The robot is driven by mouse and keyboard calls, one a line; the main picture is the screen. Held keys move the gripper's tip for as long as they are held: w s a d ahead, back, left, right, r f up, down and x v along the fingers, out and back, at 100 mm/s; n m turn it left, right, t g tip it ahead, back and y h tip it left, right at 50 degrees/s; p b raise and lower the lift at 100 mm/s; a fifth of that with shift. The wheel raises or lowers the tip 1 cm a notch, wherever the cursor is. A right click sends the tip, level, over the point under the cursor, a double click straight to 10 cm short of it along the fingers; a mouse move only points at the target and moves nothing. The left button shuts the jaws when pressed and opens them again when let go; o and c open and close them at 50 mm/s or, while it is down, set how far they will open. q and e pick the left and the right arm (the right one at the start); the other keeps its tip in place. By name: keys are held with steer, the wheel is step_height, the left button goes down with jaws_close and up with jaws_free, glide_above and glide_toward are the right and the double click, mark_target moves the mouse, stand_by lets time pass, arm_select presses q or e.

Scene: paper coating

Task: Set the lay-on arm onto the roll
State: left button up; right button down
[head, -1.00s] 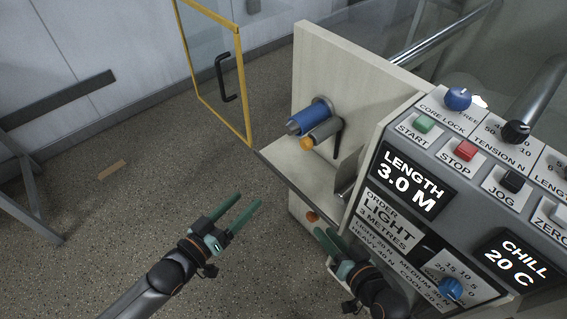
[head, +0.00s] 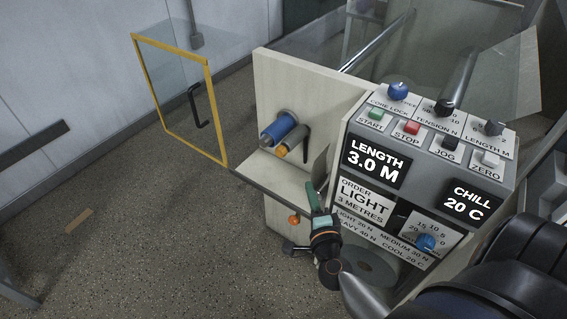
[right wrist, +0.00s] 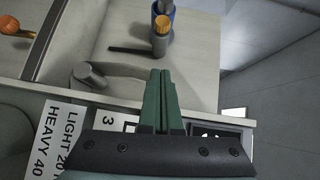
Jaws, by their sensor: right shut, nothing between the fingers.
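The blue roll (head: 278,129) sticks out from the cream side panel. The lay-on roller with an orange end (head: 283,149) lies close beside it, with a black lever (head: 306,145) to its right; I cannot tell whether roller and roll touch. In the right wrist view the orange end (right wrist: 161,22) is in front of the blue roll (right wrist: 167,6), beyond my fingertips. My right gripper (head: 312,184) is shut and empty at the front edge of the shelf, short of the roller; its green fingers (right wrist: 160,72) are together in the wrist view. My left gripper is out of view.
The control panel (head: 425,150) with knobs and displays stands right of my right gripper. An orange knob (head: 294,219) is below the shelf edge. A grey bent piece (right wrist: 90,75) lies left of my fingers. A yellow-framed glass door (head: 185,100) stands open at left.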

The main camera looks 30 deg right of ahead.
glide_toward(288, 152)
steer(key=w+d, duration=0.2)
steer(key=d, duration=0.2)
steer(key=shift+w+a+f+b, duration=0.1)
steer(key=shift+w+a+b, duration=0.15)
steer(key=shift+w, duration=0.25)
steer(key=shift+w+a+b, duration=0.15)
steer(key=shift+w+a, duration=0.25)
steer(key=shift+w, duration=0.15)
steer(key=shift+w+a, duration=0.25)
steer(key=shift+w, duration=0.25)
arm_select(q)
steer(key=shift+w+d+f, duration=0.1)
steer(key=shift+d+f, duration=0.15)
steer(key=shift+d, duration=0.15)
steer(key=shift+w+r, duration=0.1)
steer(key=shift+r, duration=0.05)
arm_select(e)
steer(key=shift+w, duration=0.1)
